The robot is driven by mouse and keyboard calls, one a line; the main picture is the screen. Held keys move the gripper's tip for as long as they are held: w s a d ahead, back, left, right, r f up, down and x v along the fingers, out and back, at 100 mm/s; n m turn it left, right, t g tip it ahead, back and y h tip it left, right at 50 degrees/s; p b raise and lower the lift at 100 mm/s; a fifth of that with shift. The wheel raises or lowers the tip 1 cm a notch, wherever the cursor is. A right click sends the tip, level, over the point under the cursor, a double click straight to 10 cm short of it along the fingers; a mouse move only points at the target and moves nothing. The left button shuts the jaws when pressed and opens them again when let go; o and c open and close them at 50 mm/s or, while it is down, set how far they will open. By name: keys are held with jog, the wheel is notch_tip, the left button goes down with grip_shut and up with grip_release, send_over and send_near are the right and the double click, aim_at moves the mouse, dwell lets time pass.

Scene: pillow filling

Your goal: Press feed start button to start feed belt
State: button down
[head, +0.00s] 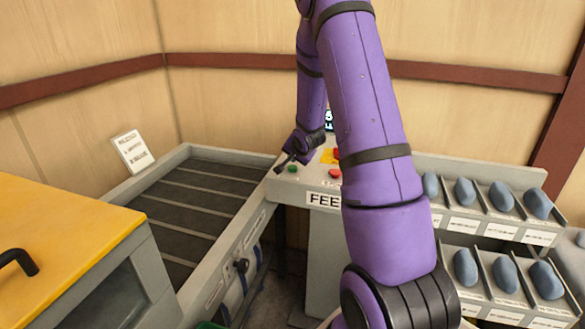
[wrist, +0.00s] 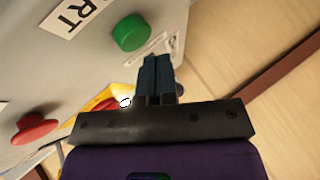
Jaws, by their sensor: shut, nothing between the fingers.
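The control panel (head: 312,177) stands at the end of the belt, with a partly hidden label starting "FEE" (head: 323,200) on its front. A green button (head: 292,169) sits on its top, and it also shows in the wrist view (wrist: 130,33). My gripper (head: 280,168) is shut and empty, beside the green button in the head view. In the wrist view its closed fingers (wrist: 156,60) lie just below and right of the green button; whether they touch the panel I cannot tell. The dark slatted feed belt (head: 190,200) lies left of the panel.
Racks of blue-grey pieces (head: 465,191) stand at right. A yellow-topped cabinet (head: 60,245) is front left. My arm hides part of the panel.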

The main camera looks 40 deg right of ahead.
aim_at(294, 167)
jog(key=shift+f, duration=0.1)
dwell(0.4)
jog(key=shift+f, duration=0.3)
jog(key=shift+f, duration=0.5)
dwell(0.8)
dwell(0.3)
jog(key=shift+r, duration=0.9)
jog(key=shift+r, duration=2.5)
